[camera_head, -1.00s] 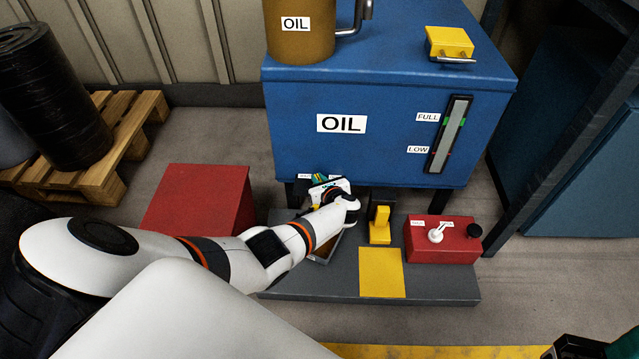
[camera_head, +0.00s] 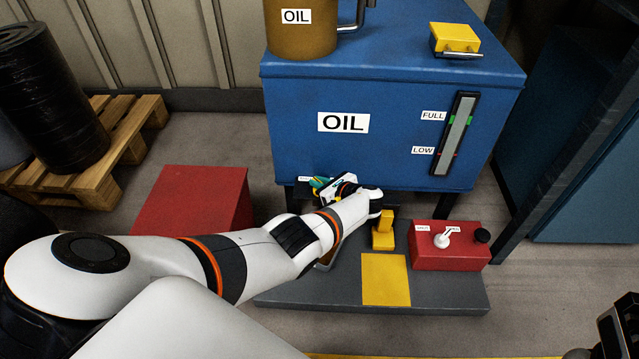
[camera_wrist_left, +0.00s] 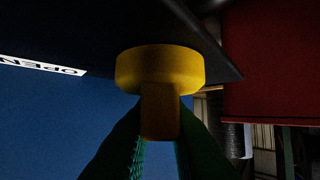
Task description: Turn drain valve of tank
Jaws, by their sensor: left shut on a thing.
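The tank is a large blue box (camera_head: 225,95) marked OIL, standing at the back centre in the head view. Its drain valve shows in the left wrist view as a yellow knob (camera_wrist_left: 158,70) with a flat tab below a dark edge. My left gripper (camera_head: 318,184) is under the tank's lower front left edge. Its green fingers (camera_wrist_left: 160,128) are shut on the valve's tab, one on each side. The valve is hidden in the head view. My right gripper (camera_head: 612,335) shows only in part at the bottom right, and its jaws are unclear.
A grey platform (camera_head: 440,290) below the tank carries a yellow block (camera_head: 383,232), a yellow plate (camera_head: 385,280) and a red box (camera_head: 450,250) with a white lever. A large red block (camera_head: 192,200) stands left of it. A wooden pallet (camera_head: 90,185) is further left.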

